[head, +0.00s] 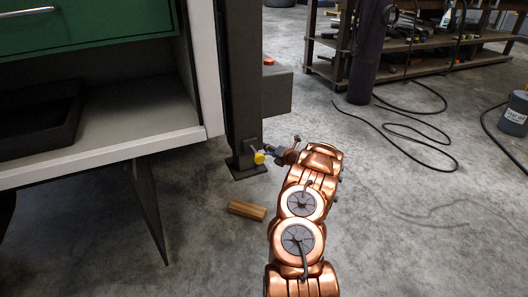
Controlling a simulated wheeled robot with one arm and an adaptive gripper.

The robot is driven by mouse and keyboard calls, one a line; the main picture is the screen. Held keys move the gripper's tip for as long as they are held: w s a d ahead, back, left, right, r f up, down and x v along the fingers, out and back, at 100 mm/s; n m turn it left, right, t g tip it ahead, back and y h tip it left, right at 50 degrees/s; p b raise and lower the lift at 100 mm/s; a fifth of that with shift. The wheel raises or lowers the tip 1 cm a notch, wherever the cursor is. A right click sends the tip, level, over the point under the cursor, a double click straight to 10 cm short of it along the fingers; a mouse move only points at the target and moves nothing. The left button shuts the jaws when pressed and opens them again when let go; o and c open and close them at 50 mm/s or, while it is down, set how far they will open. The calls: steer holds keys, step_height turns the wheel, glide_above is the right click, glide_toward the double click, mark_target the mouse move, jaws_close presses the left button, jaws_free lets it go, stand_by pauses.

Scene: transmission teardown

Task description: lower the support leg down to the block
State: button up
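A light brown wooden block (247,210) lies flat on the concrete floor. I cannot tell for sure which part is the support leg. A dark upright post (242,80) stands behind the block on a flat foot plate (246,169). A yellow knob (258,158) shows low in front of the post. My gripper (268,152) is at the knob's right side, above and beyond the block. The fingers are small and dark here, so I cannot tell whether they touch or hold the knob.
A green and white cabinet (208,70) with a dark tray (40,125) fills the left. A thin dark panel (148,205) slants below it. Black hoses (420,150) lie on the floor at right, near a dark cylinder (368,55) and a workbench. The floor at lower right is clear.

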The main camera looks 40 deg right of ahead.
steer(key=shift+x, duration=0.95)
steer(key=shift+s, duration=0.1)
jaws_close()
